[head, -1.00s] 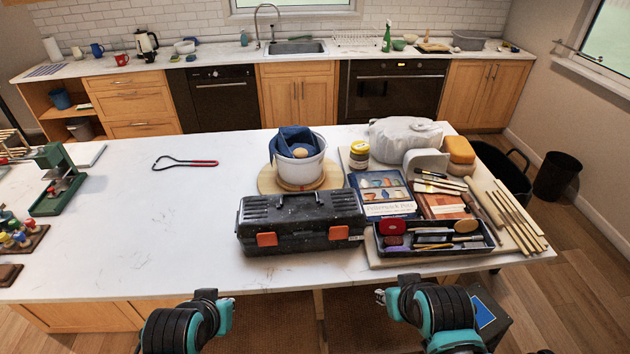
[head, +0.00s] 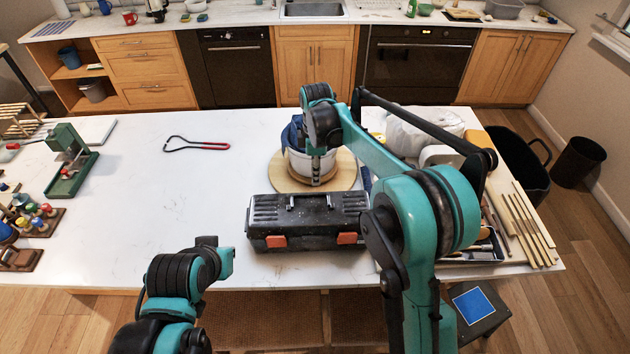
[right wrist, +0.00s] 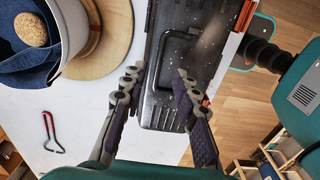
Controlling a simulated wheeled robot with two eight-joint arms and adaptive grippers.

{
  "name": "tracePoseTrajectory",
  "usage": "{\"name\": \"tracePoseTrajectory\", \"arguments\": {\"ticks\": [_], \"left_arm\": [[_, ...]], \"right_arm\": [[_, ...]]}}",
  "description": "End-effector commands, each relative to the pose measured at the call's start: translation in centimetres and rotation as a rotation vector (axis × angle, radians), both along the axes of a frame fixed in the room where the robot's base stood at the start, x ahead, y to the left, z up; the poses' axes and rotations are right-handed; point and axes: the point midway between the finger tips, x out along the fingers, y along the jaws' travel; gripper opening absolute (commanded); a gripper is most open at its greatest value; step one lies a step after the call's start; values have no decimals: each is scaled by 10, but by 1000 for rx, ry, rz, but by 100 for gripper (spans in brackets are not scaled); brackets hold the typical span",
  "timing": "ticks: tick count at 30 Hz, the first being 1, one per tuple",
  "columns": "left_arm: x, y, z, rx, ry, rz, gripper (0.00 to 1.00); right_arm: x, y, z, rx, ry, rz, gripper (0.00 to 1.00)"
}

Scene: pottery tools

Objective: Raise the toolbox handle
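The black toolbox (head: 350,210) with two orange latches stands closed near the front of the white counter. Its slim dark handle (head: 291,202) is on top of the lid; I cannot tell its exact tilt. My right gripper (head: 316,180) hangs point down just behind and above the lid, in front of the white bucket. In the right wrist view, its two fingers (right wrist: 161,72) are spread and empty, with the toolbox lid (right wrist: 160,112) beyond them. Contact with the handle does not show.
The white bucket (head: 300,163) with blue cloth stands on a round wooden board (head: 343,178) behind the toolbox. A red-handled wire tool (head: 207,146) lies at left. Wooden sticks (head: 527,230) lie at right. My right arm hides much of the right side. The counter's left middle is clear.

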Motion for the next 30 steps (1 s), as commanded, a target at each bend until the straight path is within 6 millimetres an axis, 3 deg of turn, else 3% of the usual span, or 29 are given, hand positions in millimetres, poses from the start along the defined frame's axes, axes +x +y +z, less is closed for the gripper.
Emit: {"name": "tracePoseTrajectory", "arguments": {"ticks": [15,27,30], "left_arm": [[0,0,-2,0,0,0,0],[0,0,-2,0,0,0,0],[0,0,-2,0,0,0,0]], "right_arm": [[2,2,-70,-2,7,17,30],[2,2,-80,-2,6,16,30],[2,2,-79,-2,6,16,3]]}}
